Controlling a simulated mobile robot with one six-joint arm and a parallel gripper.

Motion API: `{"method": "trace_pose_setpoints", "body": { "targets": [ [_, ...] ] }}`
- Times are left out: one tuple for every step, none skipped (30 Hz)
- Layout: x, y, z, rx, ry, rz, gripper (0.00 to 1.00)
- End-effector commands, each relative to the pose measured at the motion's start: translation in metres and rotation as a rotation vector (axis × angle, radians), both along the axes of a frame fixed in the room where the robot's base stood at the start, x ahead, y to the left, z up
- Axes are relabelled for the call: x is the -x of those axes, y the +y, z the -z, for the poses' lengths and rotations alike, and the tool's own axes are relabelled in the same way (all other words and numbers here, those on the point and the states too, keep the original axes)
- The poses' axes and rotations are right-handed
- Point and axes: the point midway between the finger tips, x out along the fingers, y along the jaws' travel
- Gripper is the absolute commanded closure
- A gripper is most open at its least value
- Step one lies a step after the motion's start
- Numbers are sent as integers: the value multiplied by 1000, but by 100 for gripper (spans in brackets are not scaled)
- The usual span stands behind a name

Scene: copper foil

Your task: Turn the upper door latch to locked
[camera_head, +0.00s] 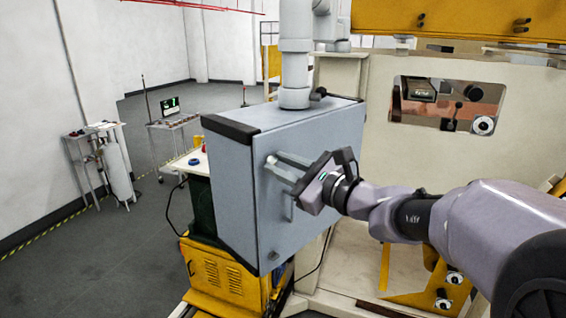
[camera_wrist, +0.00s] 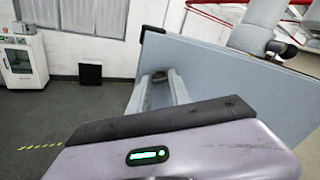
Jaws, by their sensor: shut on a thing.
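The grey-blue cabinet (camera_head: 232,195) hangs below a thick grey pipe, with its door side toward my arm. My gripper (camera_head: 274,166) reaches in from the right, its two light grey fingers pointing at the upper part of the door. The fingers are shut on the upper door latch (camera_head: 270,159), a small piece at the door face. In the wrist view the fingertips (camera_wrist: 160,82) meet around a small dark piece, mostly hidden between them. The latch's exact angle cannot be told. A lower latch (camera_head: 272,256) sits near the door's bottom edge.
A door handle (camera_head: 291,208) stands out just below my fingers. A cream machine panel with a window (camera_head: 447,104) is close behind on the right. A yellow base unit (camera_head: 222,277) stands below the cabinet. Open floor (camera_head: 60,245) lies to the left.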

Motion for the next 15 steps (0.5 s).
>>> {"method": "trace_pose_setpoints", "body": {
  "targets": [
    [0, 0, -1, -27, 31, 0, 100],
    [0, 0, -1, -45, 51, 0, 100],
    [0, 0, -1, -69, 76, 0, 100],
    [0, 0, -1, -86, 96, 0, 100],
    [0, 0, -1, -103, 114, 0, 100],
    [0, 0, -1, -125, 138, 0, 100],
    [0, 0, -1, -141, 154, 0, 100],
    [0, 0, -1, -156, 172, 0, 100],
    [0, 0, -1, -175, 192, 0, 100],
    [0, 0, -1, -190, 208, 0, 100],
    [0, 0, -1, -203, 222, 0, 100],
    [0, 0, -1, -221, 240, 1, 100],
    [0, 0, -1, -232, 251, 1, 100],
    [0, 0, -1, -244, 264, 1, 100],
    [0, 0, -1, -257, 278, 1, 100]
  ]
}}
